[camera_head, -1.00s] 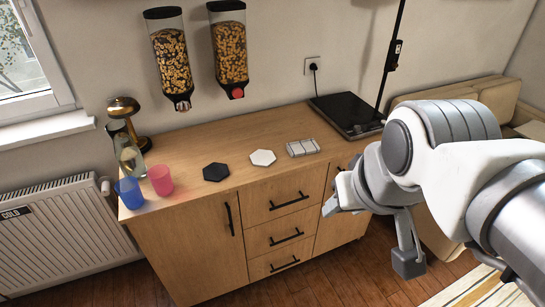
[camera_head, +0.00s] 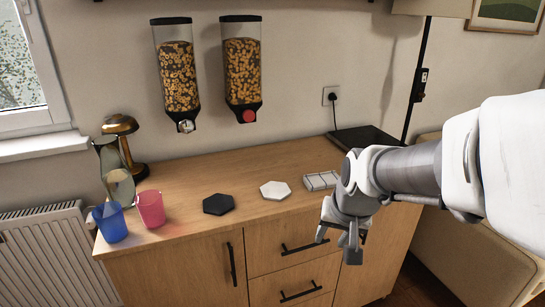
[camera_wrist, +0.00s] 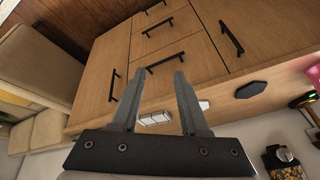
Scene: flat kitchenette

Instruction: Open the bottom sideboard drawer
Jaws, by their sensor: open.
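The wooden sideboard (camera_head: 180,267) has a column of three drawers with black bar handles. In the wrist view the bottom drawer's handle (camera_wrist: 155,7) is at the top edge, beyond the middle handle (camera_wrist: 158,26) and top handle (camera_wrist: 165,63). All drawers look closed. The head view shows the top handle (camera_head: 305,246) and middle handle (camera_head: 300,292); the bottom drawer is below that frame. My gripper (camera_head: 336,240) is open and empty, in front of the upper right of the sideboard. In the wrist view its fingers (camera_wrist: 157,76) point toward the drawers, apart from the handles.
On the sideboard top are a blue cup (camera_head: 111,224), a pink cup (camera_head: 151,209), a black hexagon (camera_head: 218,204) and a white one (camera_head: 275,190). Door handles (camera_head: 232,264) and (camera_wrist: 113,85) flank the drawers. A beige sofa (camera_head: 470,255) stands to the right.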

